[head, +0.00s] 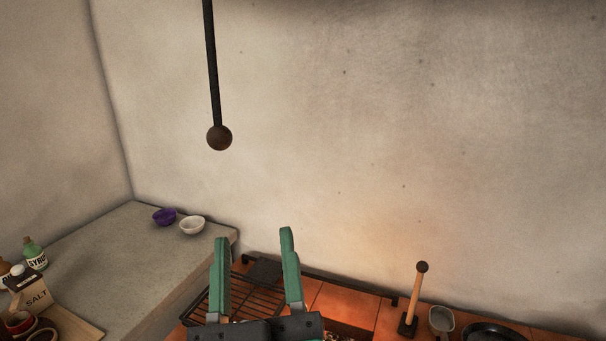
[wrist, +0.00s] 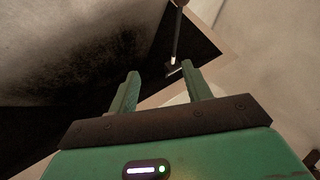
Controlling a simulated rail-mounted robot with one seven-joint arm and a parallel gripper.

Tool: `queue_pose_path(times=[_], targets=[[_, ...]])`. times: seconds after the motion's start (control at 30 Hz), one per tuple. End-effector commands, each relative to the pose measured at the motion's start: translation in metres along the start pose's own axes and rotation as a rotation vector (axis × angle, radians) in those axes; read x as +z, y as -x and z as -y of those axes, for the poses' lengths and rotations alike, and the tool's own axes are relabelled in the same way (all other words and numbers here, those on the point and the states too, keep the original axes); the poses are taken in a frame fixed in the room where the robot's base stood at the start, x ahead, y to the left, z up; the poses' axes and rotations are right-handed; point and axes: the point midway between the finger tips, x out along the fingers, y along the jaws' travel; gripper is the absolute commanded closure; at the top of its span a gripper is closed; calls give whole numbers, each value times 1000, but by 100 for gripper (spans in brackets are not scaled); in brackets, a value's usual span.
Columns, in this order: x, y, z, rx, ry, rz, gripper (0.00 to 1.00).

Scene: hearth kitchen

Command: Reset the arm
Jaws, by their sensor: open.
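My gripper (head: 257,255) shows at the bottom centre of the head view, its two green fingers pointing up and spread apart. Nothing is between the fingers. In the wrist view the gripper (wrist: 161,88) is also open and empty, aimed at a dark sooty surface and a pale edge. My arm below the gripper is mostly out of the frame.
A dark rod with a round knob (head: 219,138) hangs above and left of my gripper. A grill rack (head: 252,290) lies behind the fingers. A wooden-handled tool (head: 417,300) stands at right. Purple (head: 164,216) and white (head: 192,225) bowls sit on the left counter (head: 120,250).

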Motion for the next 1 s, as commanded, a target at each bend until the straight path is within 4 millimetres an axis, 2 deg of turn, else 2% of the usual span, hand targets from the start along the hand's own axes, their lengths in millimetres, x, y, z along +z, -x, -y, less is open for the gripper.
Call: queue_pose_path(times=[0.03, 0.17, 0.2, 0.37, 0.7, 0.8, 0.9, 1.0], targets=[[-38, 6, -20, 39, -25, -21, 51], [-112, 35, -64, 154, -124, -54, 51], [-134, 11, -65, 141, -123, -39, 51], [-194, -29, -76, 135, -126, -38, 51], [-341, -123, -103, 126, -135, -37, 51], [-377, -146, -109, 123, -137, -36, 51], [-402, -162, -114, 121, -139, -36, 51], [-414, -170, -116, 120, -141, -36, 51]])
